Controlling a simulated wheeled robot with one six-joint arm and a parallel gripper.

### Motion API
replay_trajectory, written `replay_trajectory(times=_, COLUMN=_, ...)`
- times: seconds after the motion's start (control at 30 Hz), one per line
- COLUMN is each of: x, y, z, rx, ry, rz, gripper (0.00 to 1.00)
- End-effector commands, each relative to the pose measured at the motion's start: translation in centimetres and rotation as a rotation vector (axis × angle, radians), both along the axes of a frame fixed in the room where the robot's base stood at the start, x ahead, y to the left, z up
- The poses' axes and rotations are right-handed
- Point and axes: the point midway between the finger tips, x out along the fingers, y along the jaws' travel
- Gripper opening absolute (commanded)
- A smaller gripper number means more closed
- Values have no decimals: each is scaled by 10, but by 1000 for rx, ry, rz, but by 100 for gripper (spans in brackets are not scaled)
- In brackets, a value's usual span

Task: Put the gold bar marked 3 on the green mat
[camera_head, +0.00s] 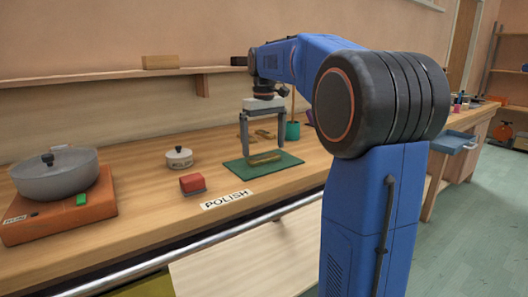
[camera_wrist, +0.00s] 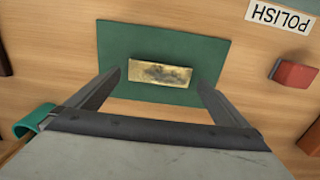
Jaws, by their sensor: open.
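A gold bar (camera_head: 264,158) lies flat on the green mat (camera_head: 288,162). In the wrist view the bar (camera_wrist: 160,73) is near the middle of the mat (camera_wrist: 125,35), with dark smudges on its top. I cannot read a number on it. My gripper (camera_head: 262,148) is open and empty above the mat, pointing down. In the wrist view its two fingers (camera_wrist: 159,78) stand apart beyond the bar's two ends, with a gap at each side. I see no finger touching the bar.
A POLISH label (camera_head: 226,199), a red block (camera_head: 192,183) and a white lidded pot (camera_head: 179,158) are left of the mat. A grey pan (camera_head: 55,178) sits on an orange stove (camera_head: 85,215). A green cup (camera_head: 292,131) stands behind the mat.

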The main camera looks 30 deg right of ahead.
Motion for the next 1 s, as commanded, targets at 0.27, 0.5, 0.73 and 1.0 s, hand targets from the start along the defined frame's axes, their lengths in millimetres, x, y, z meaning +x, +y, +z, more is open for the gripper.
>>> replay_trajectory(times=0.27, x=1, y=0, z=55, rx=-1, ry=-3, rz=0, gripper=100)
replay_trajectory(times=0.5, x=0, y=0, z=82, rx=0, ry=-1, rz=0, gripper=100)
replay_trajectory(times=0.73, x=0, y=0, z=89, rx=0, ry=0, rz=0, gripper=100)
replay_trajectory(times=1.0, x=0, y=0, z=89, rx=0, ry=0, rz=0, gripper=100)
